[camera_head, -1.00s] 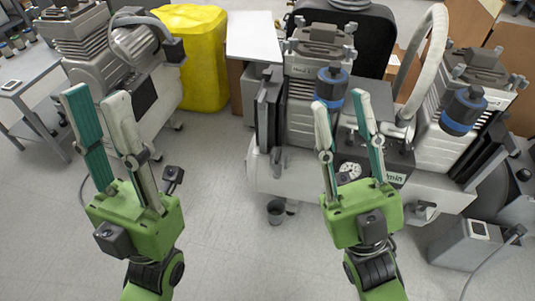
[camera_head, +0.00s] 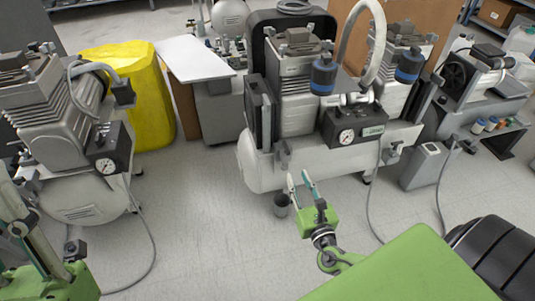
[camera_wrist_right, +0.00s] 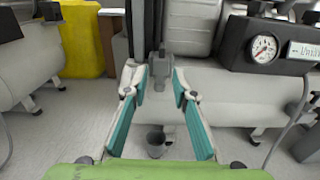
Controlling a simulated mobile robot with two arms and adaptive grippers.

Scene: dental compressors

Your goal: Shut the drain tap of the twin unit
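The twin unit is the white-tanked compressor (camera_head: 325,165) with two motor heads, in the middle of the head view. A grey fitting (camera_head: 284,155) on the left of its tank front, above a small bucket (camera_head: 282,205), looks like the drain tap. It also shows in the right wrist view (camera_wrist_right: 160,62); its handle position is unclear. My right gripper (camera_head: 298,178) is open and empty, in front of and below the fitting. In the wrist view the fitting lies between and beyond the fingertips (camera_wrist_right: 158,82). My left gripper (camera_head: 25,235) is at the lower left, its tips cut off.
Another compressor (camera_head: 65,130) stands at the left, with a hose on the floor. A yellow bag (camera_head: 135,95) and a white-topped cabinet (camera_head: 195,60) stand behind. A grey box (camera_head: 423,165) with a cable is right of the twin unit.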

